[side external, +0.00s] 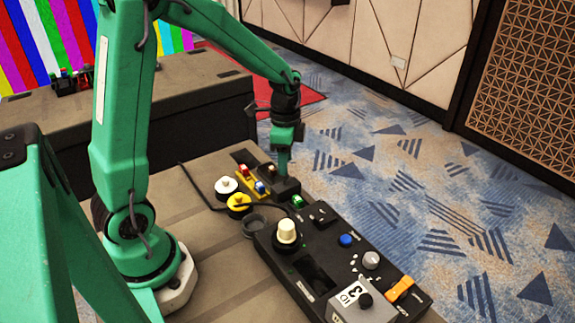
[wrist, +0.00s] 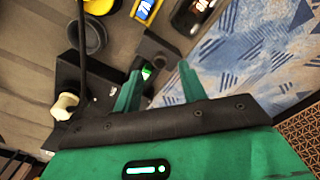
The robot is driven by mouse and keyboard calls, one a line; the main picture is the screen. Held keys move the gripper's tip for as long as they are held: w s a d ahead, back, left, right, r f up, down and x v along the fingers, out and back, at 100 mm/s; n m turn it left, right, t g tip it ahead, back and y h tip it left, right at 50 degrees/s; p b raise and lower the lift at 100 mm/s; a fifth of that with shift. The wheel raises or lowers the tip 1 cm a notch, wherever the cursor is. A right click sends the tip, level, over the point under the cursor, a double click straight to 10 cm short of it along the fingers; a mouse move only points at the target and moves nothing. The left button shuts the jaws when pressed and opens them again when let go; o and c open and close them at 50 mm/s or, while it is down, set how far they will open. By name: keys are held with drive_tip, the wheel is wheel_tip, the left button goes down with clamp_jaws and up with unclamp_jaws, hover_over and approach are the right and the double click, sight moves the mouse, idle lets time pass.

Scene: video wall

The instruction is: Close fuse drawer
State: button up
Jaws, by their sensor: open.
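The black control panel (side external: 315,265) lies on the table. At its far end a green piece (side external: 297,201) shows beside a black block; it also shows in the wrist view (wrist: 147,72). A black part (wrist: 155,46) juts from the panel there and looks like the fuse drawer, but I cannot tell for sure how far it stands out. My gripper (side external: 284,172) points down over this far end. In the wrist view its fingers (wrist: 160,88) are open and apart, with the green piece seen between them. Nothing is held. Contact with the panel cannot be told.
The panel carries a cream knob (side external: 287,231), a blue button (side external: 346,240), a grey knob (side external: 371,260) and an orange switch (side external: 400,289). A black cup (side external: 254,224), a yellow round part (side external: 239,202) and a white one (side external: 225,186) stand nearby. A cable crosses beside them.

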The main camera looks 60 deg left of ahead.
drive_tip(key=shift+f, duration=1.8)
clamp_jaws()
